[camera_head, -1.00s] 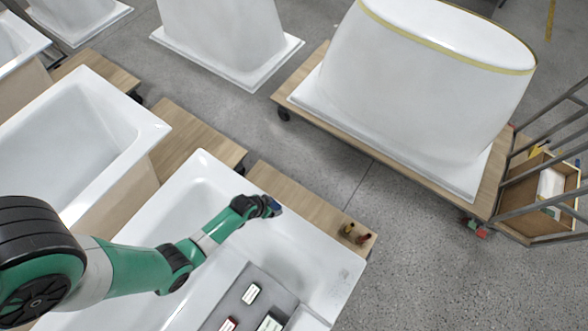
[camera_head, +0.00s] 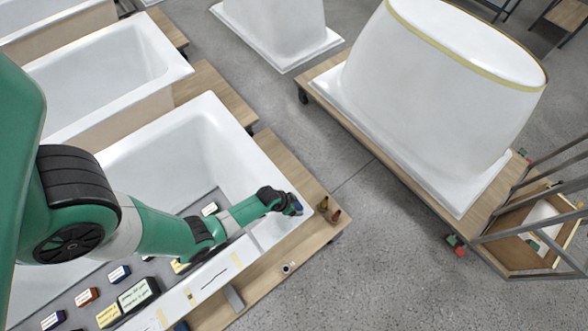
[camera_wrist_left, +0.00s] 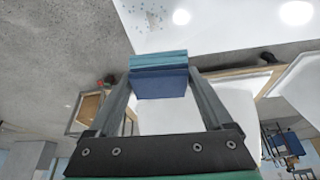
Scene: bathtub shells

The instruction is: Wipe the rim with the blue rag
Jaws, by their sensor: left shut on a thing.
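The white bathtub shell (camera_head: 190,142) lies open side up in the head view, with a pale flat rim (camera_head: 246,131) around it. My left gripper (camera_head: 290,203) is at the rim's right end, by the corner. It is shut on the blue rag (camera_wrist_left: 160,84), a folded block between the two fingers in the left wrist view. The rag's end shows as a small blue patch in the head view. Beyond it in the wrist view is a white surface with grey specks (camera_wrist_left: 155,18). Whether the rag touches the rim is hard to tell. My right gripper is out of view.
Small bottles (camera_head: 335,215) stand on the wooden deck (camera_head: 284,165) close to the gripper. A large white shell (camera_head: 430,90) on a dolly and a metal rack (camera_head: 540,215) stand to the right.

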